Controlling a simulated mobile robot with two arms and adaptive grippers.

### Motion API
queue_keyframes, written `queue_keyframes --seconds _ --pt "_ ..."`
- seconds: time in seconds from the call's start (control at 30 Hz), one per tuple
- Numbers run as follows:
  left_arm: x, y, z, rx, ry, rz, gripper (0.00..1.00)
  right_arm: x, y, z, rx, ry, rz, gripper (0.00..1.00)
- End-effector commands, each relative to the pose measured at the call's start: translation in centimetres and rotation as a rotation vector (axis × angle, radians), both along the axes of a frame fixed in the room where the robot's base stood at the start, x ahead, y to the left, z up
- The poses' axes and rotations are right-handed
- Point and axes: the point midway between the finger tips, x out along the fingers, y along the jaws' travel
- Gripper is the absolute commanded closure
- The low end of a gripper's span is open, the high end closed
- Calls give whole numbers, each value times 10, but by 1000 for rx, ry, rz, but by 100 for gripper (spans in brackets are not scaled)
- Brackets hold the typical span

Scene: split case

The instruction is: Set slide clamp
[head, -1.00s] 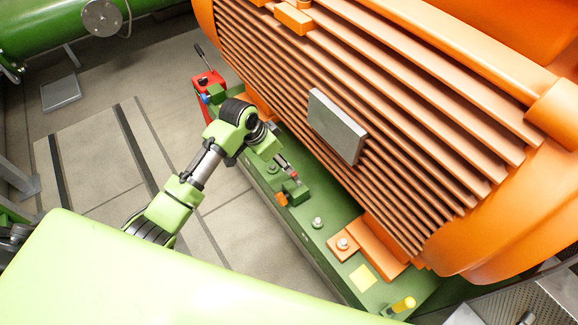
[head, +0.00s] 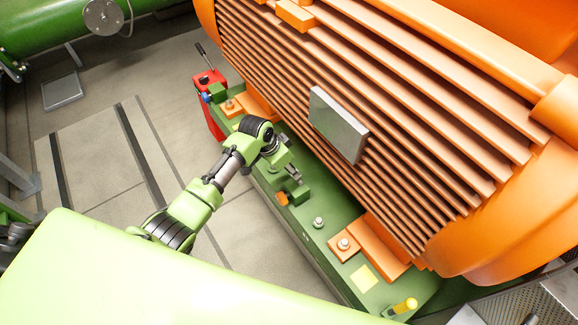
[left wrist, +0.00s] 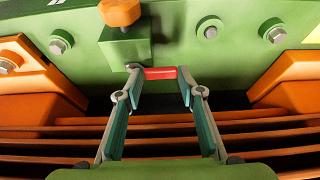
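A green block (head: 298,193) with an orange knob (head: 281,198) stands on the green base rail beside the orange motor. In the left wrist view the block (left wrist: 125,48) shows with its orange knob (left wrist: 120,12) at the top. A short red bar (left wrist: 160,73) sticks out at the block's right side there. My left gripper (head: 291,172) is at the block in the head view. In the left wrist view its fingers (left wrist: 159,88) are spread, with the red bar between their tips. I cannot tell whether they touch it. In the head view the red bar is hidden. My right gripper is not in view.
The finned orange motor (head: 420,150) rises close beside the gripper. Bolts (head: 318,222) and a yellow-topped peg (head: 404,305) stand on the rail. A red device with a lever (head: 208,80) is at the rail's far end. The floor to the left is open.

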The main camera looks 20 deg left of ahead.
Motion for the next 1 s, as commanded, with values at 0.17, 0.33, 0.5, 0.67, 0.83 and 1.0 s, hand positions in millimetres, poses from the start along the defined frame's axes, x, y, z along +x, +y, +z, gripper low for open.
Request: queue_keyframes --seconds 0.17,0.33,0.5,0.67,0.83,1.0 --pt "0 1 -1 3 -2 2 100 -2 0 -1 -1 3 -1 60" --pt "0 1 -1 2 -1 7 100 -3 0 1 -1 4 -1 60" --pt "-3 2 1 4 0 48 100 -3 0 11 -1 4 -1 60" --pt "-8 2 3 2 3 133 100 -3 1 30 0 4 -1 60" --pt "-15 3 5 1 5 271 100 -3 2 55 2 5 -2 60" --pt "-22 3 4 1 5 429 100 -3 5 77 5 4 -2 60"
